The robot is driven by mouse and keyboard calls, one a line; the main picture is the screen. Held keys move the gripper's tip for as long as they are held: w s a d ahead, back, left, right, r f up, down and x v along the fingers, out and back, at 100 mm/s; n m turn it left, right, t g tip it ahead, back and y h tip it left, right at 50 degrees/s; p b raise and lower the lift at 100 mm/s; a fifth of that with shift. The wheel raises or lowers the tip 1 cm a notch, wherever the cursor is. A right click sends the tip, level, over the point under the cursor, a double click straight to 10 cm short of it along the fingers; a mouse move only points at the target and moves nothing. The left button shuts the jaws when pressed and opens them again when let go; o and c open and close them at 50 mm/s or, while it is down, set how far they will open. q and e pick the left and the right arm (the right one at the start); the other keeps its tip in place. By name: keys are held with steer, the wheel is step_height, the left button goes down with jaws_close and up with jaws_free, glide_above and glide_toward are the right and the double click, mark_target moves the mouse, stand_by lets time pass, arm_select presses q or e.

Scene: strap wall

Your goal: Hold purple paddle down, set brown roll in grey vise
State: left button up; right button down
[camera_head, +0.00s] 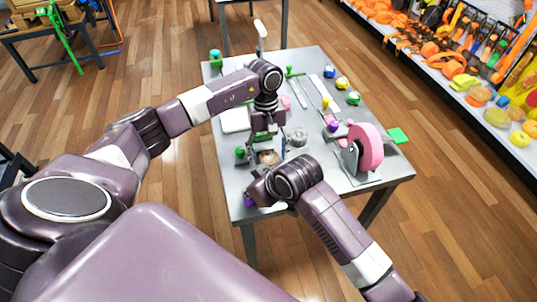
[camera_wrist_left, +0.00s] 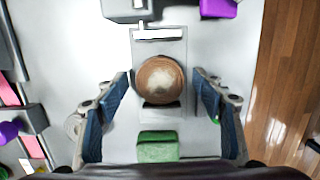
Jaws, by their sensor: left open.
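The brown roll (camera_wrist_left: 160,79) shows as a round brown top in the left wrist view, and partly in the head view (camera_head: 268,158). My left gripper (camera_wrist_left: 162,88) is open, pointing down over the roll, one finger on each side with gaps between. A grey block (camera_wrist_left: 160,115) lies beside the roll; I cannot tell whether it belongs to the grey vise. A purple piece (camera_head: 248,201), perhaps the paddle, shows at the table's near left, and at the left wrist view's top edge (camera_wrist_left: 218,7). My right gripper (camera_head: 257,194) is over it; its fingertips are hidden.
A green block (camera_wrist_left: 158,147) lies near the roll. A clear round jar (camera_head: 297,137) stands to its right. A large pink wheel (camera_head: 364,148) stands on the table's right side. Small coloured knobs and tools fill the far part. The table's left edge is close to the roll.

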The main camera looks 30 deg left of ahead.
steer(key=shift+d+f, duration=0.15)
steer(key=shift+f, duration=0.05)
arm_select(q)
steer(key=shift+r, duration=3.5)
steer(key=shift+r, duration=0.1)
arm_select(e)
steer(key=shift+r, duration=0.1)
step_height(320, 180, up, 5)
steer(key=p, duration=0.5)
steer(key=shift+w, duration=0.15)
arm_select(q)
step_height(320, 180, up, 7)
steer(key=p, duration=0.2)
arm_select(e)
steer(key=shift+r, duration=1.1)
